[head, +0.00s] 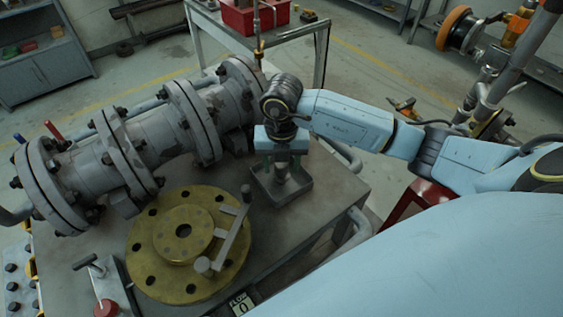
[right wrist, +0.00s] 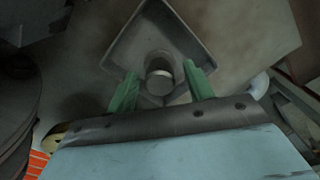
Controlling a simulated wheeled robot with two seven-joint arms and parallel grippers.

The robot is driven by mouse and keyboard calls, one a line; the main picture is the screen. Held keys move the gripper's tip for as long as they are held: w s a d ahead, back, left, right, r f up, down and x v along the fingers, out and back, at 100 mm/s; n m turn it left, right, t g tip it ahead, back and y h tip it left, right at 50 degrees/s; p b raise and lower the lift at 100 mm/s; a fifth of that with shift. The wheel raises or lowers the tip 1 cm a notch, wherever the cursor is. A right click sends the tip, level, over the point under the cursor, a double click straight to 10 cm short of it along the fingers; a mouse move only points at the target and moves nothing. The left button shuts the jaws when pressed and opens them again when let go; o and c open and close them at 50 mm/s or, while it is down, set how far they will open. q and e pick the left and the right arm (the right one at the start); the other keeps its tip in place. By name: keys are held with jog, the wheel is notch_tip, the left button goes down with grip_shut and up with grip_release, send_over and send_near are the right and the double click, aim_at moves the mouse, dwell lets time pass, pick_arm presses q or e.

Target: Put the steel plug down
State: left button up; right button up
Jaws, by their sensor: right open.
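The steel plug (right wrist: 159,80) stands in a shallow grey square tray (right wrist: 190,40), seen in the right wrist view. In the head view the plug (head: 281,172) shows below my right gripper (head: 282,160), inside the tray (head: 297,191) on the bench. My right gripper is open and points down. In the right wrist view its two green fingers (right wrist: 161,88) lie on either side of the plug, with gaps visible beside it. Part of the plug's lower body is hidden. My left gripper is not in view.
A grey flanged pipe (head: 140,150) runs along the bench behind the tray. A yellow round flange (head: 150,255) with a crank handle (head: 232,235) lies at the front left. A red-handled tool (head: 106,306) is near the front edge. A trolley with a red bin (head: 250,18) stands beyond.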

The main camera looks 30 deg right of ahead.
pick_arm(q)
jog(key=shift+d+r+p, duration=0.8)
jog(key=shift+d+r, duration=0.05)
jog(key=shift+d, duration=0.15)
pick_arm(e)
notch_tip(320, 180, up, 12)
jog(key=shift+r, duration=0.15)
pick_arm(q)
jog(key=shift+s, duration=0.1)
